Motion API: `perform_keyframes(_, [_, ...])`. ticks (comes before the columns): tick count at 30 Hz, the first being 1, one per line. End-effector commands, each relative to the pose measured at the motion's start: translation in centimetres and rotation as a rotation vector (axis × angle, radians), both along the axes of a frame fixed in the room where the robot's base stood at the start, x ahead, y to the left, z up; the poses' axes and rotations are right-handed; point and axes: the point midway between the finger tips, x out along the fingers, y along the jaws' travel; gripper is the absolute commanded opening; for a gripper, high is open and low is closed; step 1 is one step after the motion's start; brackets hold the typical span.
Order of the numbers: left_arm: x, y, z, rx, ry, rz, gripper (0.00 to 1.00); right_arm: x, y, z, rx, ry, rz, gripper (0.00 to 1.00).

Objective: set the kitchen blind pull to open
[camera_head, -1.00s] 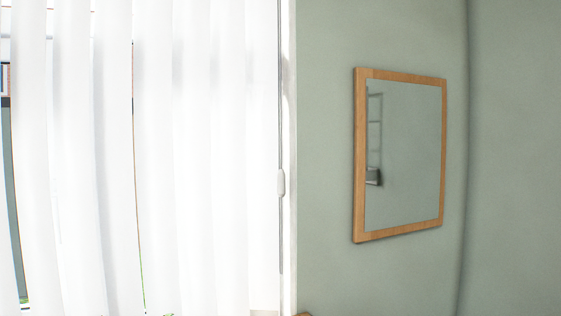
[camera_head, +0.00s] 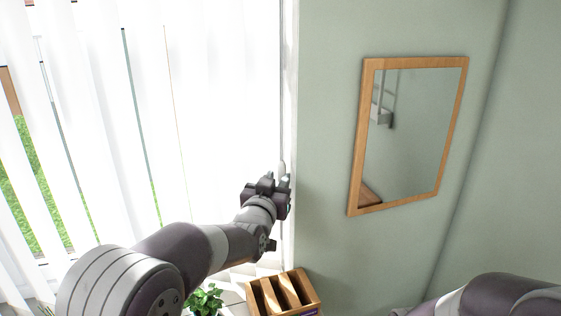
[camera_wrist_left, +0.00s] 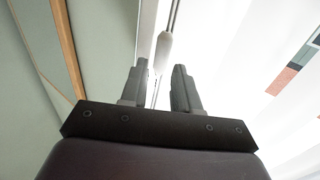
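The blind pull is a small white handle (camera_head: 282,168) on a thin cord at the right edge of the white vertical blind (camera_head: 225,90). My left gripper (camera_head: 270,182) is at the cord, just below the handle in the head view and partly covering what is behind it. In the left wrist view the handle (camera_wrist_left: 164,47) shows just past the fingertips, in line with the gap between them. The left gripper (camera_wrist_left: 161,72) is open there, its fingers apart. I cannot tell whether a finger touches the handle. My right gripper is out of view.
A wood-framed mirror (camera_head: 412,130) hangs on the green wall (camera_head: 325,120) right of the blind. Below the left arm are a wooden slotted box (camera_head: 313,290) and a green plant (camera_head: 205,299). Part of my right arm shows at the bottom right.

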Motion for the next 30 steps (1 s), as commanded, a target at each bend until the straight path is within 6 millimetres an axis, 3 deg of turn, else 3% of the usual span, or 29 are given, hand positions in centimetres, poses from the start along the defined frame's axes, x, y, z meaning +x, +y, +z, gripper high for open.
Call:
perform_keyframes(1, [0.9, -0.2, 0.4, 0.001, 0.002, 0.0, 0.31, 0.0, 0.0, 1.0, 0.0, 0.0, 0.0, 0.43])
perform_keyframes(6, [2.8, -0.8, 0.2, 0.0, 0.001, 0.0, 0.31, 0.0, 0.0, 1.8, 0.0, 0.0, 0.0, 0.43])
perform_keyframes(17, [3.3, -0.9, -0.1, 0.001, 0.002, 0.0, 0.31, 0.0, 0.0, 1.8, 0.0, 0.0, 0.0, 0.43])
perform_keyframes(20, [3.3, -0.9, -0.1, 0.001, 0.002, 0.0, 0.0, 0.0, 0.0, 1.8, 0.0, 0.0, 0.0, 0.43])
perform_keyframes(26, [3.3, -0.9, -0.4, 0.001, 0.002, 0.0, 0.0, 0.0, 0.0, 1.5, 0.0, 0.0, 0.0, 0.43])
perform_keyframes(30, [3.3, -0.9, -2.2, 0.0, 0.001, 0.0, 0.0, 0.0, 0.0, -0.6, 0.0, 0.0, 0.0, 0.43])
